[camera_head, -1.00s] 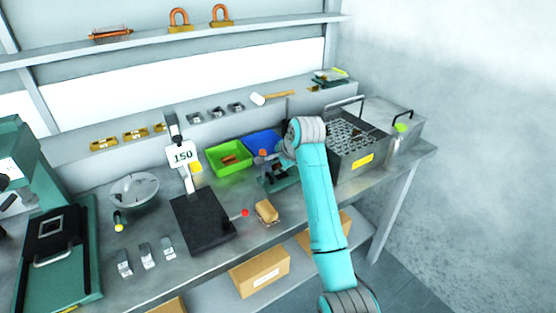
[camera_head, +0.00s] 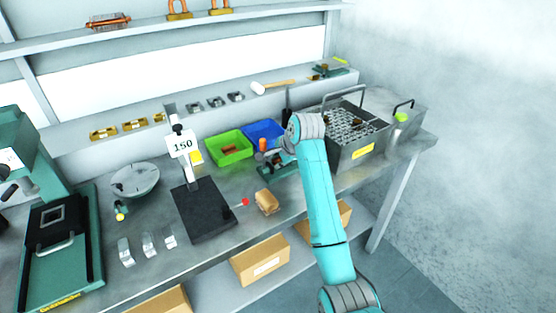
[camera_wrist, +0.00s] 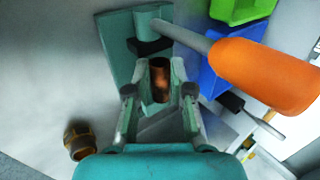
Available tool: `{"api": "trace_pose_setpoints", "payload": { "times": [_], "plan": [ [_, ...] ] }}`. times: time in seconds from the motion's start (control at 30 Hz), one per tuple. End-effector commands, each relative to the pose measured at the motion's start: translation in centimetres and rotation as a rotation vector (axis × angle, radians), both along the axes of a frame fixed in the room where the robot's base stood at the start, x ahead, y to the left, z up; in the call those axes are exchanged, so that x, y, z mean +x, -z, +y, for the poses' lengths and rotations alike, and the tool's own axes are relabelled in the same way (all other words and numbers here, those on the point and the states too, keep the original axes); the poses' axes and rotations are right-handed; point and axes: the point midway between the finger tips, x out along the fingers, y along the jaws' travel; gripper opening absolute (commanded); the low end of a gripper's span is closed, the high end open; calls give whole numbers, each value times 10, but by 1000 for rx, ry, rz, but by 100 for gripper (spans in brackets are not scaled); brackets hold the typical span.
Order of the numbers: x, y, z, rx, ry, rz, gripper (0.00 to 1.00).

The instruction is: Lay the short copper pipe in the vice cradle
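The short copper pipe (camera_wrist: 160,80) is between my gripper's fingertips (camera_wrist: 161,72) in the wrist view, with a finger close against each side. My gripper looks shut on it. The green vice (camera_wrist: 119,45) lies just beyond the fingertips, with a dark jaw block near the pipe. It also shows in the head view (camera_head: 274,168), partly behind my arm. An orange handle (camera_wrist: 268,76) on a grey shaft reaches in beside the vice. The cradle and any contact with the pipe cannot be made out.
A green bin (camera_head: 229,155) and a blue bin (camera_head: 262,127) stand behind the vice. A mesh-topped steel box (camera_head: 366,150) is to the right. A brush-like block (camera_head: 267,202) is in front. A brass fitting (camera_wrist: 78,140) lies left of my gripper.

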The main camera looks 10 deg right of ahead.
Motion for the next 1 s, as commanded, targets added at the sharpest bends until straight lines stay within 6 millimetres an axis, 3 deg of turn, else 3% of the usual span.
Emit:
{"api": "trace_pose_setpoints", "payload": {
  "times": [0.03, 0.1, 0.5, 1.0],
  "plan": [
    [0, 1, 0, 0, 0, 1, 36],
    [0, 1, 0, -1, 0, 2, 50],
    [-3, -5, -1, 0, 0, 1, 50],
    [-50, -77, -17, 0, 1, -1, 50]
  ]
}}
